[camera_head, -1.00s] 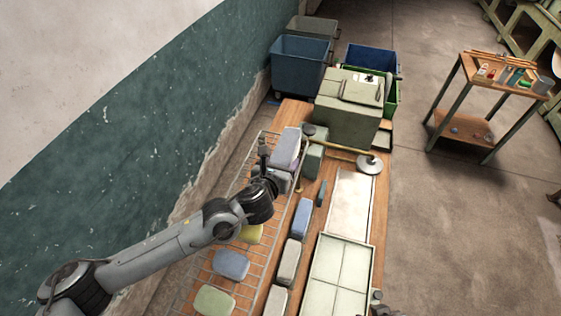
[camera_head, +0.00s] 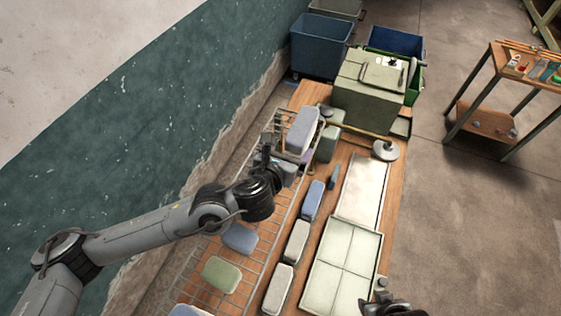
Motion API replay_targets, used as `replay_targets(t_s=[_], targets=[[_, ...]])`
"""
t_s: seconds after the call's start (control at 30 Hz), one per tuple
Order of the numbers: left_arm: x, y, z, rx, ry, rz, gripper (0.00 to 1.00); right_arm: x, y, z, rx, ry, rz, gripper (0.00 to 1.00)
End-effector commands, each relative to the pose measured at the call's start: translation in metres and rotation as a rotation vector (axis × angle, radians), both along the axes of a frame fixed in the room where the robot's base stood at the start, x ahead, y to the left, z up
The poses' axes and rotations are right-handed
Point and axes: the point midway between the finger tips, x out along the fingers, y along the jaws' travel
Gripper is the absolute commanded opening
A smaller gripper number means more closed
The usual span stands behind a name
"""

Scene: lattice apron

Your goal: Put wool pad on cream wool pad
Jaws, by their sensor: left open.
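A blue-grey pad (camera_head: 302,130) lies tilted at the far end of the wire rack (camera_head: 256,262). My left gripper (camera_head: 284,160) is open over the rack, just short of this pad; I cannot tell whether they touch. Nearer on the rack lie a blue pad (camera_head: 240,238) and a green pad (camera_head: 222,273). On the wooden bench (camera_head: 333,224) beside the rack stand a blue block-shaped pad (camera_head: 312,200) and two cream-grey ones, one in the middle (camera_head: 296,241) and one nearer (camera_head: 278,289). Dark parts at the bottom edge look like my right gripper (camera_head: 385,304); its jaws are unclear.
A pale divided tray (camera_head: 342,265) and a white board (camera_head: 362,190) take up the bench's right side. A green box (camera_head: 370,95) stands at the far end, near a metal rod with a round disc (camera_head: 385,150). The wall is close on the left.

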Motion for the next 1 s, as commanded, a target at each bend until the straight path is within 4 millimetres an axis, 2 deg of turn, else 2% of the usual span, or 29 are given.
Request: replay_targets(t_s=[0.2,0.4,1.0], targets=[[-0.031,0.01,0.012,-0.001,0.001,-0.001,0.93,0.0,-0.001,-0.006,-0.004,0.0,0.003,0.43],[-0.044,0.014,0.019,0.001,0.001,0.001,0.93,0.0,-0.002,-0.007,-0.01,0.001,0.006,0.43],[-0.047,0.015,0.02,0.0,0.001,0.0,0.93,0.0,-0.001,-0.006,-0.005,-0.001,0.003,0.43]])
